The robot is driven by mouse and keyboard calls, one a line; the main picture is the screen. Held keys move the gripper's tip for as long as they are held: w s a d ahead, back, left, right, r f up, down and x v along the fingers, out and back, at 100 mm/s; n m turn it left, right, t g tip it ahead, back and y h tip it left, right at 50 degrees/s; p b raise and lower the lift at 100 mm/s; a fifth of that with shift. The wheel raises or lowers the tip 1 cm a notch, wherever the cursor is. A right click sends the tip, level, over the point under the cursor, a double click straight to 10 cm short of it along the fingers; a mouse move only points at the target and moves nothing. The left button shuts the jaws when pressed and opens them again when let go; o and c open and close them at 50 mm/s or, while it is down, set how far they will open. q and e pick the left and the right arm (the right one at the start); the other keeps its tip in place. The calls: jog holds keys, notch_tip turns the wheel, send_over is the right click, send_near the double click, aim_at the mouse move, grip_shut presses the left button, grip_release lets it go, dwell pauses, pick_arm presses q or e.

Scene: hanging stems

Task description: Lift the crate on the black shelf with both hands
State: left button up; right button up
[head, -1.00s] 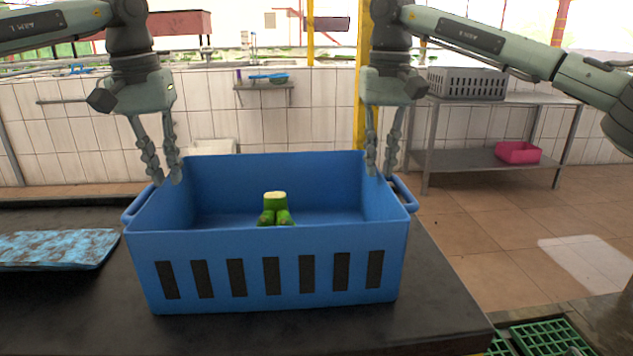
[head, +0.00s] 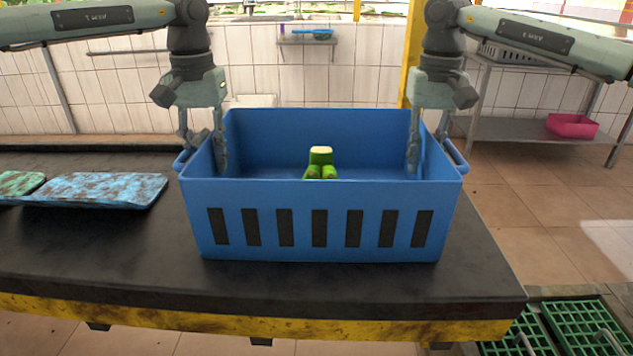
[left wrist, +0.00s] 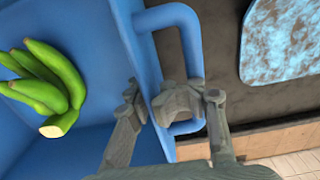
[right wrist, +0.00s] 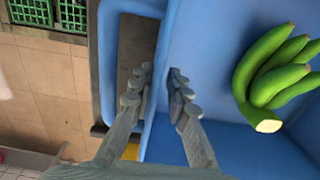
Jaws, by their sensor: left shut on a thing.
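The blue crate (head: 320,255) stands on the black shelf (head: 120,265), level, with green bananas (head: 320,165) inside. It also shows in the left wrist view (left wrist: 85,60) and the right wrist view (right wrist: 210,60). My left gripper (head: 203,150) is shut on the crate's left side wall, one finger inside and the other outside by the left handle (left wrist: 175,15). My right gripper (head: 428,145) is astride the right side wall, one finger inside and one outside by the right handle (right wrist: 108,60). Its fingers are apart, with the wall between them.
A stained blue board (head: 100,188) lies on the shelf left of the crate. Green crates (head: 580,330) sit low at the front right. A metal rack (head: 530,130) with a pink bin (head: 572,125) stands at the back right. The shelf's front strip is clear.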

pick_arm(q)
jog(key=shift+s+f, duration=0.2)
jog(key=shift+f, duration=0.75)
pick_arm(e)
jog(key=shift+a+f, duration=0.1)
jog(key=shift+f, duration=0.45)
pick_arm(q)
jog(key=shift+w+f, duration=0.1)
jog(key=shift+f, duration=0.1)
pick_arm(e)
jog(key=shift+f, duration=0.1)
pick_arm(q)
jog(key=shift+d, duration=0.1)
